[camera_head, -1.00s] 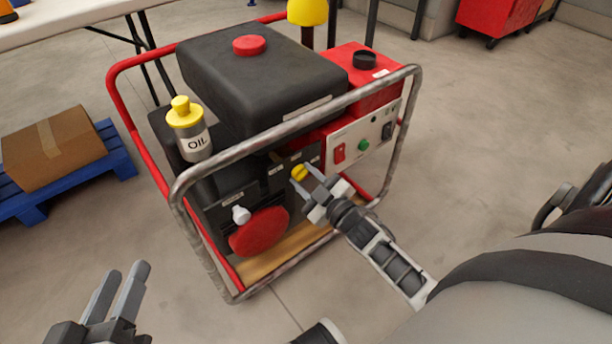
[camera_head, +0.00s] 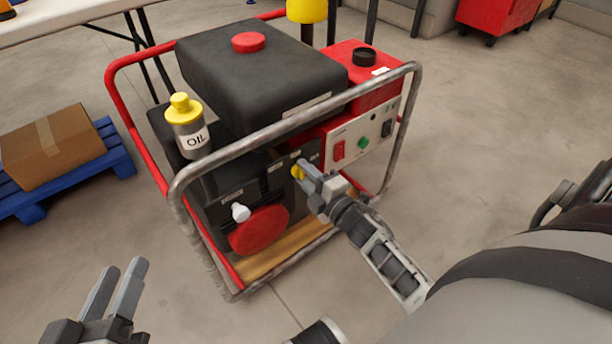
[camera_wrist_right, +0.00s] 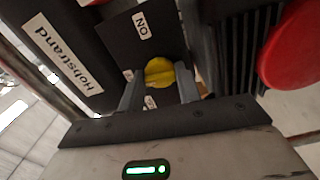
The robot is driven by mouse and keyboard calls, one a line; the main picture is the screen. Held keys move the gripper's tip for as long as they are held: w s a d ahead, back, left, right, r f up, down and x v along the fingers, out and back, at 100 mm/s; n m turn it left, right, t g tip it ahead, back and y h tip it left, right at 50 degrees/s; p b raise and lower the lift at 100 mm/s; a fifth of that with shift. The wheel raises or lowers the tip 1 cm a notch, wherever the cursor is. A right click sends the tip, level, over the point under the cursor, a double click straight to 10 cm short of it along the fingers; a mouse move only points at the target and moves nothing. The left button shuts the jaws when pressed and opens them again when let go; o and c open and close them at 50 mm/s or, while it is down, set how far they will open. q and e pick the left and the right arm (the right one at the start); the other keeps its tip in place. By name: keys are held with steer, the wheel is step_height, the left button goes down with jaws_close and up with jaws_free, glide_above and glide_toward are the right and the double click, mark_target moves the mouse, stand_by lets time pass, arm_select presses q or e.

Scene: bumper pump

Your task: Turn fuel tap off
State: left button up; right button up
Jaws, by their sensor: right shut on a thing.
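The yellow fuel tap (camera_head: 298,171) sits on the dark front panel of the red-framed pump engine, below the black tank. My right gripper (camera_head: 306,173) reaches it from the lower right and is shut on it. In the right wrist view the tap (camera_wrist_right: 159,73) shows as a round yellow knob with a raised bar, between the two fingers (camera_wrist_right: 161,88). An "ON" label (camera_wrist_right: 142,25) is on the panel beyond it; another label by the tap is partly hidden by the fingers. My left gripper (camera_head: 127,284) is open and empty at the lower left, away from the engine.
The grey frame bar (camera_head: 285,130) crosses above the tap. A white knob (camera_head: 240,212), red round cover (camera_head: 260,231) and oil bottle (camera_head: 187,126) lie left of it. The switch panel (camera_head: 360,140) is to the right. A box (camera_head: 48,147) on a blue pallet stands far left.

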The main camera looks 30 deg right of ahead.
steer(key=shift+n, duration=0.9)
steer(key=o, duration=1)
steer(key=shift+c, duration=0.2)
steer(key=shift+s, duration=0.1)
steer(key=shift+s, duration=0.25)
arm_select(q)
steer(key=a+f+m+y+p, duration=0.1)
steer(key=p, duration=0.2)
steer(key=shift+s+f+g, duration=0.1)
steer(key=shift+f+g, duration=0.05)
steer(key=shift+g, duration=0.25)
arm_select(e)
steer(key=s+d, duration=0.1)
steer(key=s, duration=1.4)
steer(key=shift+s+d, duration=0.15)
arm_select(q)
steer(key=shift+d, duration=0.1)
